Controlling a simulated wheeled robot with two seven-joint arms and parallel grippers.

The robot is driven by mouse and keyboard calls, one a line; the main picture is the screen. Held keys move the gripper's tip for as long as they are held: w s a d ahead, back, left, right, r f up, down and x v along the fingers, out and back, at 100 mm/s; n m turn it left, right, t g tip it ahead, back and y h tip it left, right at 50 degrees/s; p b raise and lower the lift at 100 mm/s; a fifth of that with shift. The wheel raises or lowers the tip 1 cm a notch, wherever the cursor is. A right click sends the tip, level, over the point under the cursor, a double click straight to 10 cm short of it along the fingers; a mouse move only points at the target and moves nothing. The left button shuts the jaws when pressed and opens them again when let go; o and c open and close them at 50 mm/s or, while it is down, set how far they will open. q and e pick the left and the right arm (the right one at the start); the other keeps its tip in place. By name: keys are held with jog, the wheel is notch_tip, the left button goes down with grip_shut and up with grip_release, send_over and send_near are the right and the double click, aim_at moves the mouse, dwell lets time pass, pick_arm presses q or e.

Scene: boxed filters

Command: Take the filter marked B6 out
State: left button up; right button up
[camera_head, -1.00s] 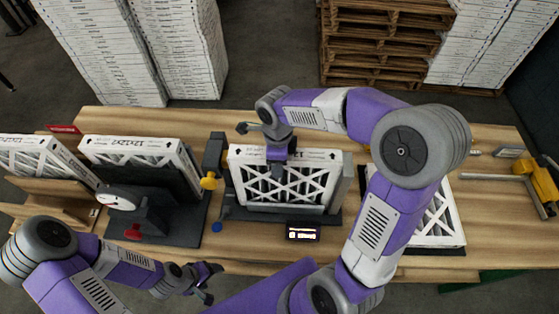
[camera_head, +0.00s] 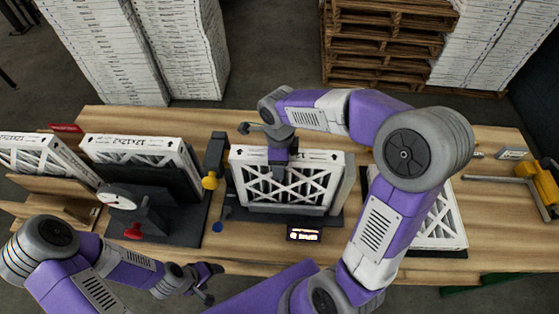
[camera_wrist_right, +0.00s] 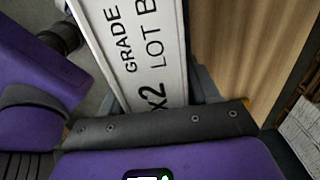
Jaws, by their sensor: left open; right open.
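A white-framed filter (camera_head: 242,183) with a criss-cross front stands upright in a dark holder (camera_head: 300,217) at mid-table. In the right wrist view a printed white edge (camera_wrist_right: 146,50) reads "GRADE", "x2" and "LOT B"; the rest is cut off, so I cannot tell whether it is B6. My right gripper (camera_head: 279,168) is open at the top of this filter, one part hanging in front of its face; contact is unclear. My left gripper (camera_head: 207,283) is open and empty, low in front of the table.
Another filter (camera_head: 132,146) stands in a dark holder at left, behind a gauge (camera_head: 122,197). A small display (camera_head: 304,234) sits in front. A yellow tool (camera_head: 535,187) lies far right.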

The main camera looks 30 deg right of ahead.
jog(key=shift+r+p, duration=2.5)
jog(key=shift+r, duration=1.05)
jog(key=o, duration=0.6)
jog(key=shift+c, duration=0.2)
notch_tip(320, 180, up, 7)
jog(key=shift+r, duration=0.2)
